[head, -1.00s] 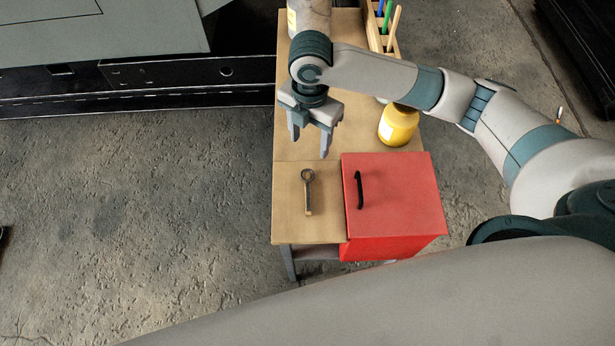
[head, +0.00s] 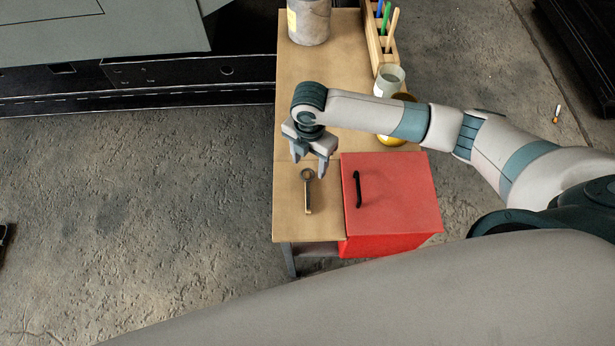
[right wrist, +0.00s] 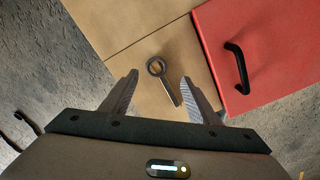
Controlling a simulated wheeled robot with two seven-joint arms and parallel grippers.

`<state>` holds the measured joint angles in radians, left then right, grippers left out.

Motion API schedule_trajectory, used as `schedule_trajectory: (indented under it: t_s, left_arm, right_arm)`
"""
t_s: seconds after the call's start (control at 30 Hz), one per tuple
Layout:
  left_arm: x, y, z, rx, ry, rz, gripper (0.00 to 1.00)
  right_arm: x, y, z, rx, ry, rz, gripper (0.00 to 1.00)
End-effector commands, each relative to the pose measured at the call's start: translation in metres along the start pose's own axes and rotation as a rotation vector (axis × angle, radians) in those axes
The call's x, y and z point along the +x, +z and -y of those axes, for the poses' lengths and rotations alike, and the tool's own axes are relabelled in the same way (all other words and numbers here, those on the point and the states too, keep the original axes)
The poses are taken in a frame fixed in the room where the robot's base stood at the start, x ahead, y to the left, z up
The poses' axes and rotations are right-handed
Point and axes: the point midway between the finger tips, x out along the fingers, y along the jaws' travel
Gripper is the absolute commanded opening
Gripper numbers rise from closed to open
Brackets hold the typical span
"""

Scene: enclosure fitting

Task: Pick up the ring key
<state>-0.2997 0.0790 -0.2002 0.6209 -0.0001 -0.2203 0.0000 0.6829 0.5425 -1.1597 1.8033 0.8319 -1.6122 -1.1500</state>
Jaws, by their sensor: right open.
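The ring key (head: 308,190) is a small metal key with a ring at one end. It lies flat on the wooden tabletop (head: 288,220), left of the red box, with its ring end toward the back. My right gripper (head: 308,168) is open and empty, above the tabletop at the ring end of the key. In the right wrist view the ring key (right wrist: 163,80) shows beyond and between the two open fingers (right wrist: 158,90), apart from them. My left gripper is not in view.
A red box (head: 400,200) with a black handle (head: 357,188) stands right beside the key. Farther back are a grey canister (head: 309,22), a pale cup (head: 389,80), a yellow container (head: 392,139) and a wooden holder (head: 374,42) with pens. The tabletop left of the key is clear.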

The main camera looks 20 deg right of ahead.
Motion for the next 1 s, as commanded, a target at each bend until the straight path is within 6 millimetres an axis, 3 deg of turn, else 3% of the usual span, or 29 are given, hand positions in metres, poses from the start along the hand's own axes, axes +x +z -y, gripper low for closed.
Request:
schedule_trajectory:
  t_s: [0.27, 0.67, 1.0]
  left_arm:
    - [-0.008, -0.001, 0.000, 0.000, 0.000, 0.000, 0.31]
    - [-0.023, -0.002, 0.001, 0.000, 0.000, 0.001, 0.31]
    - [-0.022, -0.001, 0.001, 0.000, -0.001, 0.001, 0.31]
  right_arm:
    - [0.009, 0.003, -0.003, 0.002, -0.002, 0.000, 0.55]
    - [0.049, 0.008, -0.007, 0.000, -0.001, 0.000, 0.55]
    - [0.052, 0.008, -0.007, -0.001, 0.001, 0.001, 0.55]
